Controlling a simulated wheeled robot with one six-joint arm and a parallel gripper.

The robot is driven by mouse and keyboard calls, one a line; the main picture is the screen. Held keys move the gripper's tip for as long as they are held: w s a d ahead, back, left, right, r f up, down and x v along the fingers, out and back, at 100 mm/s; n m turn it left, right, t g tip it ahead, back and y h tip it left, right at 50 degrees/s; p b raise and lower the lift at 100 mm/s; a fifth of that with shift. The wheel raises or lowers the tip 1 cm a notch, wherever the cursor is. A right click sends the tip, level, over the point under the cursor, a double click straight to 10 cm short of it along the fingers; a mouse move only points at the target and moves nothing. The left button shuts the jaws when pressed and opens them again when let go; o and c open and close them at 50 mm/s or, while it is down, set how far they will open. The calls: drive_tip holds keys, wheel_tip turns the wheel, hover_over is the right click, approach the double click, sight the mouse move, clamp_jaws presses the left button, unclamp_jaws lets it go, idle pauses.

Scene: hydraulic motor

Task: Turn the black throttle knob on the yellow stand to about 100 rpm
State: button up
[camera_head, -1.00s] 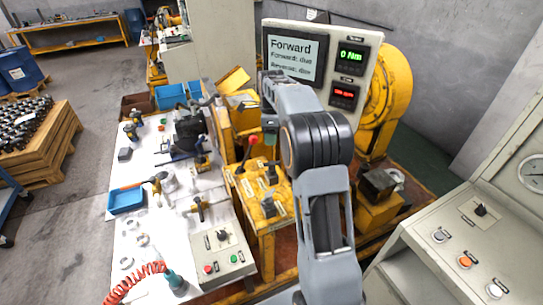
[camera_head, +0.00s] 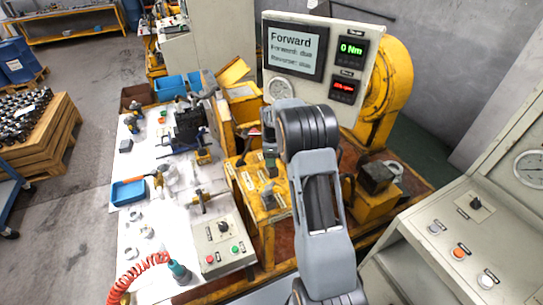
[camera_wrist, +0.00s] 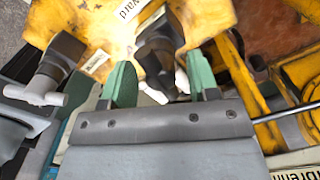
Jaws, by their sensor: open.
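The yellow stand (camera_head: 248,190) is in the middle of the head view, with labels and black controls on top. One black knob (camera_head: 268,196) shows at its near part. My gripper (camera_wrist: 160,78) is open in the wrist view, its green fingers apart and empty. A black knob (camera_wrist: 158,52) on yellow metal shows beyond and between the fingertips, apart from them as far as I can see. Whether it is the throttle knob I cannot tell. In the head view my wrist hangs over the stand's far part and hides some of it.
The display panel (camera_head: 312,70) reads "Forward" and 0 Nm; its red rpm figure is too small to read. In the wrist view a black lever with a grey handle (camera_wrist: 40,92) is left of the fingers. A control box (camera_head: 222,243) and tools cover the white table (camera_head: 140,240).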

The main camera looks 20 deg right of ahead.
drive_tip(key=c, duration=0.9)
drive_tip(key=shift+f+b, duration=0.15)
drive_tip(key=shift+b, duration=0.2)
drive_tip(key=shift+c, duration=0.2)
drive_tip(key=shift+m, duration=0.3)
drive_tip(key=o, duration=0.9)
drive_tip(key=shift+o, duration=0.2)
wheel_tip(320, 180, up, 14)
drive_tip(key=b, duration=0.1)
drive_tip(key=shift+b, duration=0.4)
